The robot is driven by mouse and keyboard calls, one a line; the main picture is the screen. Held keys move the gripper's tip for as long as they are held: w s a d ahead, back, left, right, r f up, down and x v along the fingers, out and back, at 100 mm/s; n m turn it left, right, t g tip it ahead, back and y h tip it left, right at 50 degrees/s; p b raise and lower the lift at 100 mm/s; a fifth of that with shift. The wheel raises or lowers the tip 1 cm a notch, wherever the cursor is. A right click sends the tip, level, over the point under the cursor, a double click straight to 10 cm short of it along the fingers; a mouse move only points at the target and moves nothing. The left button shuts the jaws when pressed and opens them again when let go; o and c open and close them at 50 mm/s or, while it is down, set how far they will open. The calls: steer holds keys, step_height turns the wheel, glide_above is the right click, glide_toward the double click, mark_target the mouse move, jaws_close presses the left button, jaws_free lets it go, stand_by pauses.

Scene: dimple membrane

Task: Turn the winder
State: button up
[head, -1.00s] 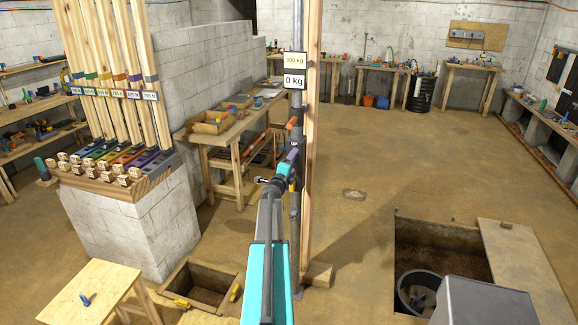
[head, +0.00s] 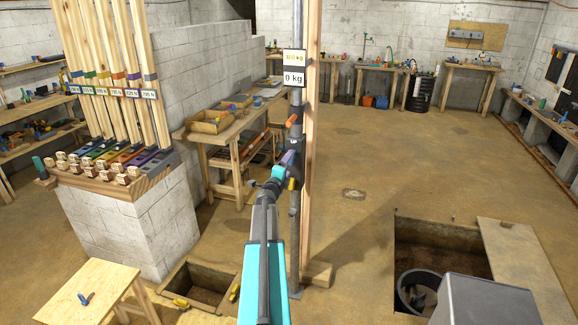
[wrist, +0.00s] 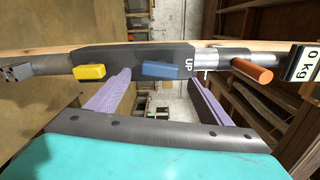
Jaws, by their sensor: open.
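A dark grey unit on an upright pole carries an orange handle (head: 291,121) on a short arm, which looks like a winder's crank. The orange handle also shows at the right in the wrist view (wrist: 252,70). A blue lever (wrist: 160,70) and a yellow lever (wrist: 90,71) sit on the same unit (wrist: 135,55), which is marked UP. My gripper (head: 288,160) is open at the unit, below the orange handle. In the wrist view its purple fingers (wrist: 158,82) stand either side of the blue lever. I cannot tell whether they touch the unit.
A wooden post (head: 313,150) stands right beside the pole. A plate reading 0 kg (head: 294,78) hangs above the unit. A small pit (head: 205,285) lies at lower left, and a larger open pit (head: 440,245) at right. The floor between is mostly clear.

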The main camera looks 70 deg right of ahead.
steer(key=a+b, duration=0.2)
steer(key=a, duration=0.7)
steer(key=shift+s+a, duration=0.3)
stand_by(0.6)
